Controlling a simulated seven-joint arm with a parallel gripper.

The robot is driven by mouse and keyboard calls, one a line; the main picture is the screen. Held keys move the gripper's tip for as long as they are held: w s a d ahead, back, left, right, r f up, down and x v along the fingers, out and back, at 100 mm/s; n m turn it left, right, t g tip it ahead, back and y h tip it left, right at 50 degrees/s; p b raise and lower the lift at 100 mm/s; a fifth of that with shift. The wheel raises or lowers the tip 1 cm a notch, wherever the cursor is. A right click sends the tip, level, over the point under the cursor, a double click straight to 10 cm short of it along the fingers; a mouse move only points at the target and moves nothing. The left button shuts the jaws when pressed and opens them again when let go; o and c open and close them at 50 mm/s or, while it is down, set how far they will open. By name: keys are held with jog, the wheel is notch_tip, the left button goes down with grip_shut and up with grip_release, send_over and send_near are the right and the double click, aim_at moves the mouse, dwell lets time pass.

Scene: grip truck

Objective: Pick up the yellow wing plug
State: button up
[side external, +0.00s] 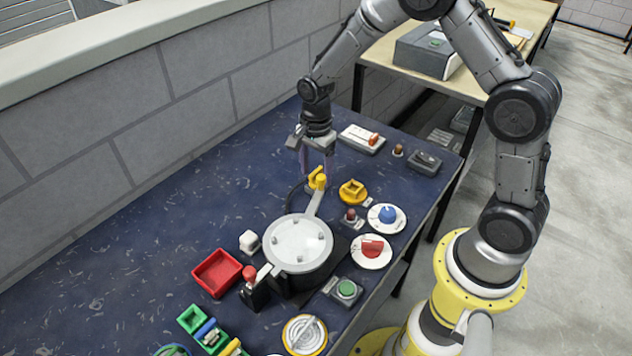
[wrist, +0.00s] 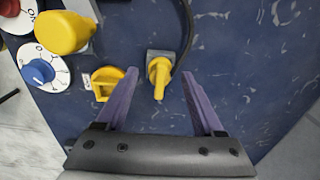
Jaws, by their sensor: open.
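What looks like the yellow wing plug (wrist: 159,78) stands in a small grey socket with a dark cable beside it in the wrist view. My gripper (wrist: 160,73) is open and empty, with one purple finger to each side of the plug and a gap on both sides. In the side external view my gripper (side external: 316,168) points down over the far side of the pot, where the plug is hard to separate from a yellow lever knob (side external: 320,182). A second yellow piece, shaped like a frame (wrist: 108,82), lies left of the fingers in the wrist view.
The yellow knob (wrist: 62,32) looms large and close at the upper left of the wrist view. The lidded pot (side external: 298,240), blue dial (side external: 387,214) and red dial (side external: 371,249) stand nearby. The blue tabletop (side external: 130,220) is clear at the left.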

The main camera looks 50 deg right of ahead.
jog(key=shift+f, duration=0.45)
grip_shut()
